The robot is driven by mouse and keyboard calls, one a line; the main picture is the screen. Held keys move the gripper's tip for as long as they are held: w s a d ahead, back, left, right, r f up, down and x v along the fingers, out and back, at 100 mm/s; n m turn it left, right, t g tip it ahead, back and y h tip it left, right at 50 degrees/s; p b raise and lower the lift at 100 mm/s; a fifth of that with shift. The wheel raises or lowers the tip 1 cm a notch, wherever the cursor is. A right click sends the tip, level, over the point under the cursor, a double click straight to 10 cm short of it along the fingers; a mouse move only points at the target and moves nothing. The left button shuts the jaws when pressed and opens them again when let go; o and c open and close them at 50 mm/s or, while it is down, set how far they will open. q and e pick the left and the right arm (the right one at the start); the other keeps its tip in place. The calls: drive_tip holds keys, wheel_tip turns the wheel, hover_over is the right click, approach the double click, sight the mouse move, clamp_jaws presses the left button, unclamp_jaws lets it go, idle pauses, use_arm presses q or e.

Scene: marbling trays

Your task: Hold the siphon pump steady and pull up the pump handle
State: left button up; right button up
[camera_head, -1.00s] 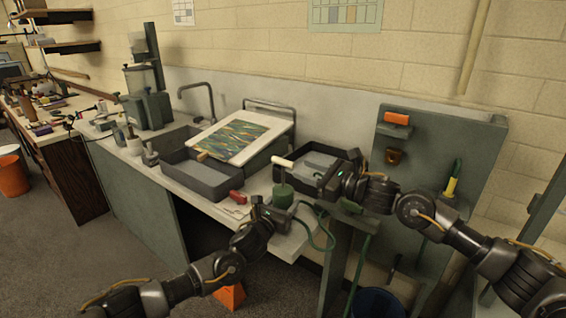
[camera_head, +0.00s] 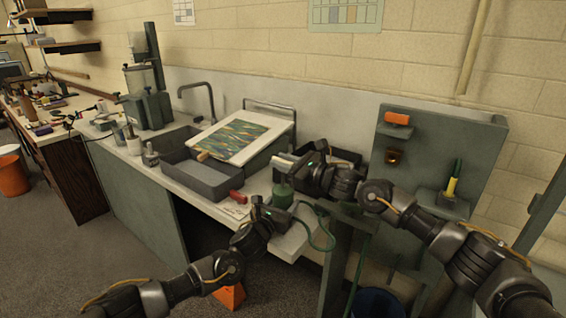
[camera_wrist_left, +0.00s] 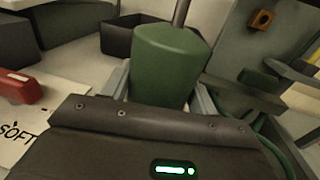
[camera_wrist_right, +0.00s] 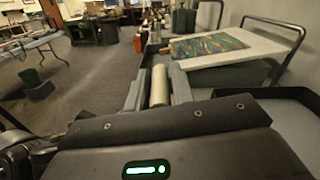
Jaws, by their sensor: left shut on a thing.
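The cream pump handle (camera_wrist_right: 158,85) lies lengthwise between the two fingers of my right gripper (camera_wrist_right: 157,90). I cannot tell whether those fingers press on it. In the head view my right gripper (camera_head: 293,166) is right above the pump body and hides most of the handle.
A dark grey tray (camera_head: 222,190) and a tilted board with a marbled sheet (camera_head: 235,137) are left of the pump. A red object (camera_head: 238,197) lies near the counter edge. A green hose (camera_head: 325,247) loops down right. A panel (camera_head: 440,150) stands behind my right arm.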

clamp_jaws()
drive_tip(key=shift+r, duration=0.1)
drive_tip(key=shift+r, duration=0.45)
drive_tip(key=shift+o, duration=2.1)
unclamp_jaws()
drive_tip(key=v, duration=1.2)
